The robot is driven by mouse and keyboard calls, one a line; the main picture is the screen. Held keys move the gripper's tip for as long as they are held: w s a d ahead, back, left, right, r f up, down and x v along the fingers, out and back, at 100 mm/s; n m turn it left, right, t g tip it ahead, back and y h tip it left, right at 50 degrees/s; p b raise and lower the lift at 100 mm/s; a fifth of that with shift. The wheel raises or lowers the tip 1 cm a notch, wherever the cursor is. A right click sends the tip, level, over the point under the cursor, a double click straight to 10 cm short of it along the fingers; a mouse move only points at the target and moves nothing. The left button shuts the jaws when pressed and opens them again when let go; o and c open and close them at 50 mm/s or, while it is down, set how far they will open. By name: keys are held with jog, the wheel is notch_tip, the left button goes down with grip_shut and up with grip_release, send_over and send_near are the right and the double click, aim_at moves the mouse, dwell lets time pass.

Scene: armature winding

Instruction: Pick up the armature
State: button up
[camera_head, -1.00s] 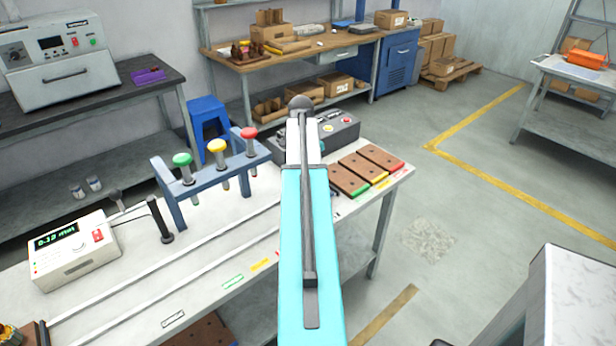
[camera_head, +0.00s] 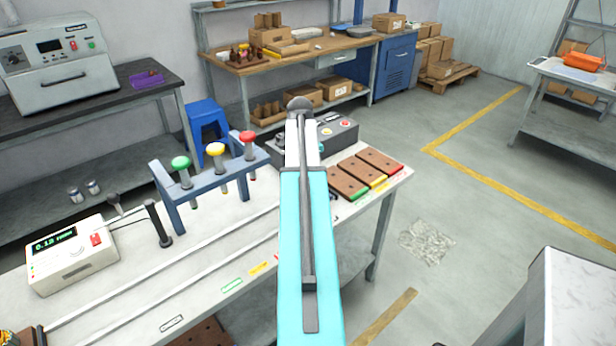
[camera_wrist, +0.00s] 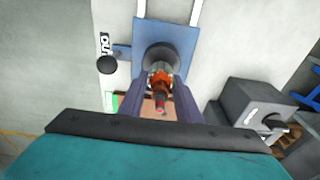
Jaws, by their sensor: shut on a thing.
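In the wrist view, the armature (camera_wrist: 160,80) shows copper-orange windings with a reddish end below them. It sits between the two dark fingers of my gripper (camera_wrist: 161,90), which are shut on it. Behind it a grey round part (camera_wrist: 161,57) stands on a blue plate (camera_wrist: 179,41). I cannot tell whether the armature touches that part. In the head view, my turquoise arm covers the middle of the bench, so the gripper and armature are hidden there.
The white bench (camera_head: 135,300) carries a meter box (camera_head: 72,256), a blue rack (camera_head: 208,187) with green, yellow and red knobs, a dark control box (camera_head: 338,132) and brown blocks (camera_head: 365,172). Open floor (camera_head: 470,220) lies to the right.

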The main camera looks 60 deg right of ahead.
jog(key=shift+r+b, duration=0.95)
jog(key=shift+r, duration=3.8)
jog(key=shift+a+f, duration=0.1)
jog(key=shift+a, duration=0.05)
